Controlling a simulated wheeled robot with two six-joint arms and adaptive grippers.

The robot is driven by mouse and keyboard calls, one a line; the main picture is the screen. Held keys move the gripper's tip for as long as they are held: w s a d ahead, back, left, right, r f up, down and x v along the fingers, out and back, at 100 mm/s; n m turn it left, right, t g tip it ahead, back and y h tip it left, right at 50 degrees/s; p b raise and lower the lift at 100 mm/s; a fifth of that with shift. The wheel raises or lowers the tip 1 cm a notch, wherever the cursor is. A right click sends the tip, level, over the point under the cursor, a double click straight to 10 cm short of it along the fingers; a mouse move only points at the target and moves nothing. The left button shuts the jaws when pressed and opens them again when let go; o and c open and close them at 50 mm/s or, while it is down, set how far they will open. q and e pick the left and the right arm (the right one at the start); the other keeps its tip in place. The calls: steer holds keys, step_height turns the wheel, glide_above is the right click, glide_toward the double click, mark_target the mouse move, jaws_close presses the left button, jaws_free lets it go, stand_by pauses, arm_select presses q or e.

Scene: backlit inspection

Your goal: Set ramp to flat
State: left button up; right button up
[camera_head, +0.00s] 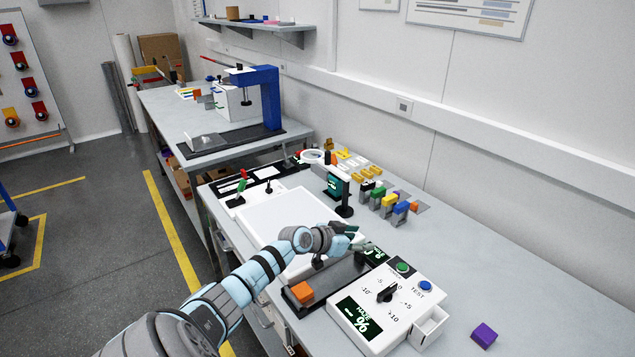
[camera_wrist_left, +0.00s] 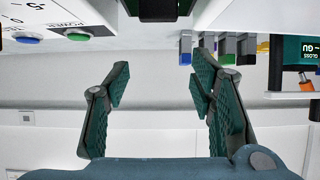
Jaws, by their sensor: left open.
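A white control box (camera_head: 375,325) stands on the near bench, with a black knob (camera_head: 387,292) on top among marks from -10 to +10. I cannot tell which mark the knob points to. A dark grey track (camera_head: 338,281), possibly the ramp, lies left of the box, with an orange block (camera_head: 302,292) at its near end; its tilt is unclear. My left gripper (camera_head: 355,236) is beyond the knob, above the far end of the track, apart from the box. In the left wrist view its jaws (camera_wrist_left: 160,88) are open and empty. My right gripper is not in view.
Green (camera_head: 402,267) and blue (camera_head: 425,286) buttons sit on the box, which has an open drawer (camera_head: 428,325). A purple cube (camera_head: 484,335) lies at right. A white light panel (camera_head: 270,222) and coloured clips (camera_head: 390,203) are farther back. The bench right of the box is mostly clear.

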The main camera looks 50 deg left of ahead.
arm_select(q)
steer(key=s+r+t+p, duration=0.1)
steer(key=s+r+p, duration=0.65)
steer(key=s, duration=0.55)
steer(key=s+d+f+m+g+h, duration=0.1)
steer(key=s+d+f+g, duration=0.1)
steer(key=d, duration=0.4)
steer(key=s+d+f+m+g+h+b, duration=0.1)
steer(key=s+d+f+g, duration=0.1)
steer(key=s+d+f, duration=0.3)
steer(key=s+d+f+m+g+h, duration=0.1)
steer(key=s+d+f, duration=0.3)
steer(key=d, duration=0.3)
steer(key=shift+s+g, duration=0.4)
steer(key=shift+s, duration=0.3)
steer(key=shift+a, duration=0.1)
